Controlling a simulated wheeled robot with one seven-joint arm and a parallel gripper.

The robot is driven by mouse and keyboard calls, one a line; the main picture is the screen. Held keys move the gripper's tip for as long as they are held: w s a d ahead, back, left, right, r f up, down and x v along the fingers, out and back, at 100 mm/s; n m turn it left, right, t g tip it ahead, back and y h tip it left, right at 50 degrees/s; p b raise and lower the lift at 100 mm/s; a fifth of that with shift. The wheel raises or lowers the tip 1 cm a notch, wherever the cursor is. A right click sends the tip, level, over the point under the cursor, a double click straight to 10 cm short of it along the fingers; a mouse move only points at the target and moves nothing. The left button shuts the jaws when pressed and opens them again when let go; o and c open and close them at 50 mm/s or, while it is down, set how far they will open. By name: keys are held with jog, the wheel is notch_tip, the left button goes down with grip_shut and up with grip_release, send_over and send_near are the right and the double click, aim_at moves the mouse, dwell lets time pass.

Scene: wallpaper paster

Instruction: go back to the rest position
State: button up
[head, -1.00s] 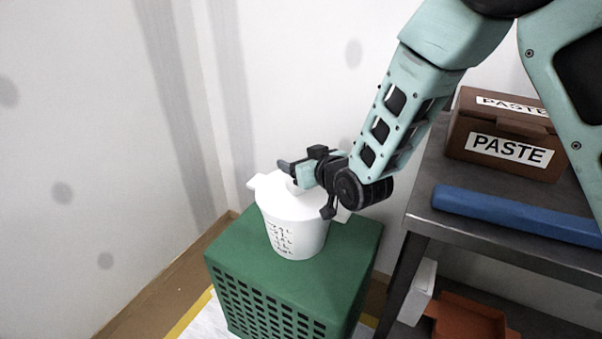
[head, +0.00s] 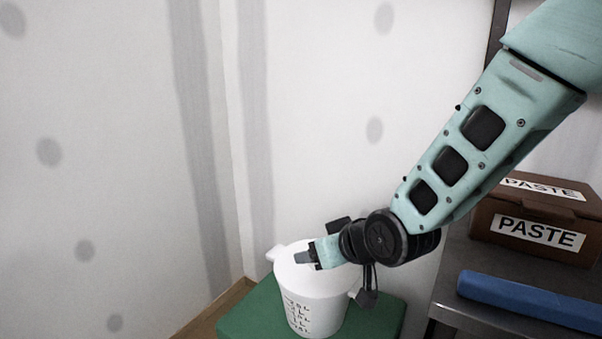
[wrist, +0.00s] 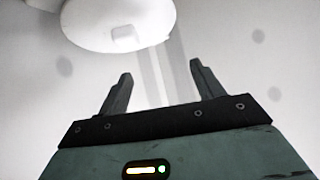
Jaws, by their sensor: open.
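My gripper (head: 304,257) is open and empty at the top of the white bucket (head: 311,309) in the head view; whether it touches the lid cannot be told. Its two dark fingers stand apart in the wrist view (wrist: 160,70), with only wall showing between them. The bucket stands upright on a green crate (head: 246,318), with dark lettering on its side and small lugs at its rim. In the wrist view, the white round top with a small raised tab, seemingly the bucket's lid (wrist: 105,28), is beyond the fingertips. My arm reaches in from the upper right.
A metal table (head: 449,271) stands at the right. On it are a brown box labelled PASTE (head: 484,248) and a long blue roll (head: 530,302). Spotted pale walls (head: 110,120) meet in a corner behind the bucket. Space left of the crate looks free.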

jog(key=s+d+r+n+g+h, duration=0.15)
jog(key=s+d+g, duration=0.3)
jog(key=s, duration=0.85)
jog(key=s+d+g+h, duration=0.3)
jog(key=s+d+g, duration=0.15)
jog(key=s, duration=0.85)
notch_tip(320, 180, up, 25)
jog(key=p, duration=2.4)
jog(key=shift+s+d+t+p, duration=0.2)
jog(key=shift+s+t+p, duration=0.2)
jog(key=shift+h, duration=0.25)
